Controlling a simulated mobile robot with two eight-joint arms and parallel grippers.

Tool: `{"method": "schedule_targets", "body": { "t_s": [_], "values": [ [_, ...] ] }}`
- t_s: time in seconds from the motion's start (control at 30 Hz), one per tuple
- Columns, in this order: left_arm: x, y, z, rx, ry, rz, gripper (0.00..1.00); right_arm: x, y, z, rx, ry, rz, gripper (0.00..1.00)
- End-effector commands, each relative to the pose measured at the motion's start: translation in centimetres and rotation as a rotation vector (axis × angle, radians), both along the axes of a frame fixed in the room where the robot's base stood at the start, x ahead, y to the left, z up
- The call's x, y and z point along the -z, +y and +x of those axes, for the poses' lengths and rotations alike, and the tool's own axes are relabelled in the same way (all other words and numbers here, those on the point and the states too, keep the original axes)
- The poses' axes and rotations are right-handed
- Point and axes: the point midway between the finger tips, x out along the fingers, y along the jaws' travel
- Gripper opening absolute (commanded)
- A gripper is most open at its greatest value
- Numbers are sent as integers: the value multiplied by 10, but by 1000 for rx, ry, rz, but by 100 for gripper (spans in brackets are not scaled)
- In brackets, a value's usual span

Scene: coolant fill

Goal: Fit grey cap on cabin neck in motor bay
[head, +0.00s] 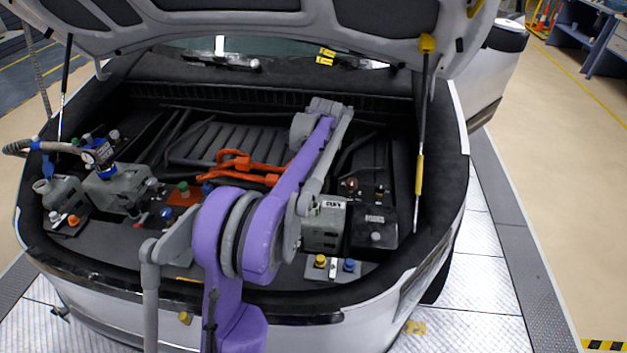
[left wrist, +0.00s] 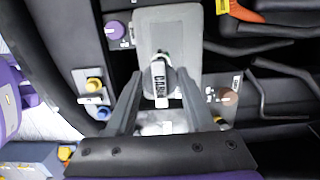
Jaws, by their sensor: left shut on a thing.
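The cabin tank (head: 322,238) is a grey box at the right of the motor bay, with a white CABIN tag (head: 332,204) on top. In the left wrist view the tank (left wrist: 185,22) lies just beyond my fingertips, and the tag (left wrist: 159,80) stands between them. My left gripper (left wrist: 160,75) is shut on a round grey piece, which looks like the grey cap (left wrist: 173,82), partly hidden behind the tag. The cap is at the tank's near end; the neck is hidden, so I cannot tell whether they touch. In the head view my purple arm hides the fingertips. My right gripper is not in view.
A small plate holds a yellow cap (head: 320,261) and a blue cap (head: 349,265) by the bay's front rim. A brown cap (left wrist: 228,97) stands right of my fingers. Orange cables (head: 240,165) cross the middle. A grey tank (head: 120,190) stands left. The raised hood overhangs the back.

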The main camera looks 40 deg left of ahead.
Motion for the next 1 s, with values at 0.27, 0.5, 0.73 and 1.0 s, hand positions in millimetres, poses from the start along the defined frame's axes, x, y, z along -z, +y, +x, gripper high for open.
{"method": "schedule_targets", "body": {
  "t_s": [0.27, 0.5, 0.73, 1.0],
  "values": [
    [31, 0, -1, 1, 2, 0, 0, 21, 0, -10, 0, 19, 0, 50],
    [47, 0, -1, 0, 1, 0, 0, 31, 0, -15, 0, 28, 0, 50],
    [48, 0, 0, 0, 0, 0, 0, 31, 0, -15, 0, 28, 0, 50],
    [47, 0, 0, 0, 0, 0, 0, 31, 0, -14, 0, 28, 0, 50]
  ]
}}
